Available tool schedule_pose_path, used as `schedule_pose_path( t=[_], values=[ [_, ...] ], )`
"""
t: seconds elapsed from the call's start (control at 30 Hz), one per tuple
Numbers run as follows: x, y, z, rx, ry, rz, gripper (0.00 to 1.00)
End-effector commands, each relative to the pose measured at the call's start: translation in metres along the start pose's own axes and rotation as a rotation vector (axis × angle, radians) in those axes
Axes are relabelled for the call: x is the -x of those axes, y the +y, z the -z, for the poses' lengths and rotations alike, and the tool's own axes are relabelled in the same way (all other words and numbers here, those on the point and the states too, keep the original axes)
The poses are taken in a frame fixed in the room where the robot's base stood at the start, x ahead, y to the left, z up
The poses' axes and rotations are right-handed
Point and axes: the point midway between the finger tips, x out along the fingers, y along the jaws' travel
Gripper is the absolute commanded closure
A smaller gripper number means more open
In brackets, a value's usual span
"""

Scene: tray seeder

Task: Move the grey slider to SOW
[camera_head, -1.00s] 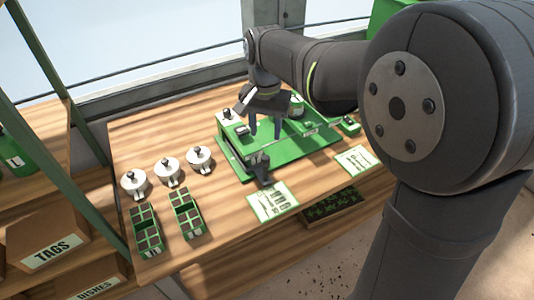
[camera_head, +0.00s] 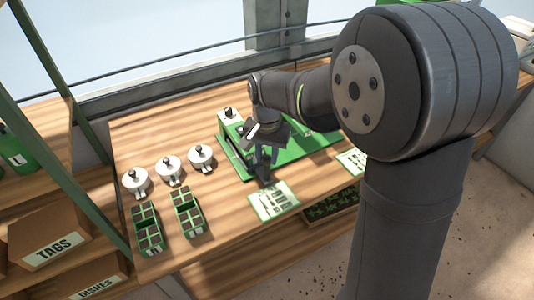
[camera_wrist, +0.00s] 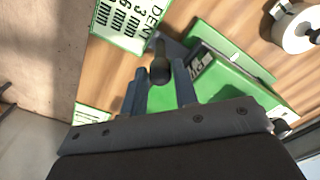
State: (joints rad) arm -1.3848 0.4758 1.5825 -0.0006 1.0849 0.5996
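The green seeder (camera_head: 312,151) stands on the wooden bench, partly hidden by my arm. A dark upright knob (camera_wrist: 160,67) on a grey-blue piece at its front edge, seemingly the grey slider, shows in the wrist view; in the head view the slider (camera_head: 263,175) is partly covered by my gripper. My gripper (camera_head: 266,160) points down over it. In the wrist view its two fingers (camera_wrist: 158,80) are apart, with the knob in line between their tips; contact cannot be told. A small label (camera_wrist: 200,62) on the green block is unreadable, and I cannot make out SOW.
A printed card (camera_head: 274,201) lies in front of the seeder, another (camera_head: 352,161) to its right. Several white lidded pots (camera_head: 171,170) and two green cell trays (camera_head: 148,229) stand to the left. Bare bench lies between the pots and the seeder.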

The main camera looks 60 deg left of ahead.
Motion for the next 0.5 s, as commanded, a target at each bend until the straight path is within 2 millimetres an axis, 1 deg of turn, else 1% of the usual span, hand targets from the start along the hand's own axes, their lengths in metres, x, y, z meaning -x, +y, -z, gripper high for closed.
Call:
schedule_pose_path(
  t=[0.03,0.1,0.13,0.33,0.43,0.5],
  values=[
    [0.0,0.0,0.0,0.0,0.0,0.0,0.83],
    [0.0,0.0,0.0,0.0,0.0,0.0,0.97],
    [0.0,0.0,0.0,0.0,0.0,0.0,1.0],
    [0.0,0.002,0.003,-0.001,0.0,0.0,1.0],
    [0.0,0.012,0.013,-0.004,0.001,0.001,1.0],
    [0.0,0.024,0.024,-0.006,0.002,0.001,1.0]
  ],
)
